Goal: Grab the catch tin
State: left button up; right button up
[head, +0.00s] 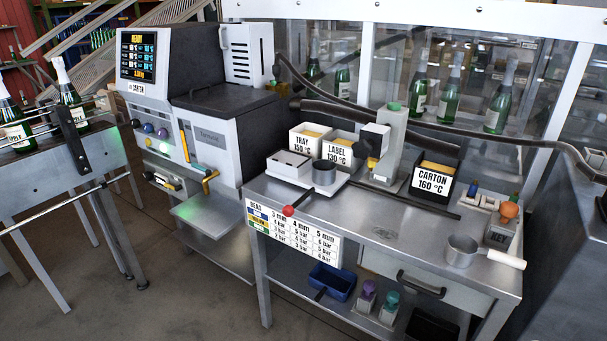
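A grey metal tin (462,251) with a pale handle stands upright at the right front of the steel workbench (385,222). Its handle (506,259) points right, to the bench's right edge. A smaller dark grey cup (324,172) sits on a white scale-like plate at the bench's left. No label shows which of the two is the catch tin. Neither of my grippers is in view.
A grey machine (213,118) is at left; bare floor lies in front.

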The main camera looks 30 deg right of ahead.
aim_at(324, 172)
jog(key=i+z, duration=0.1)
jog(key=z, duration=0.65)
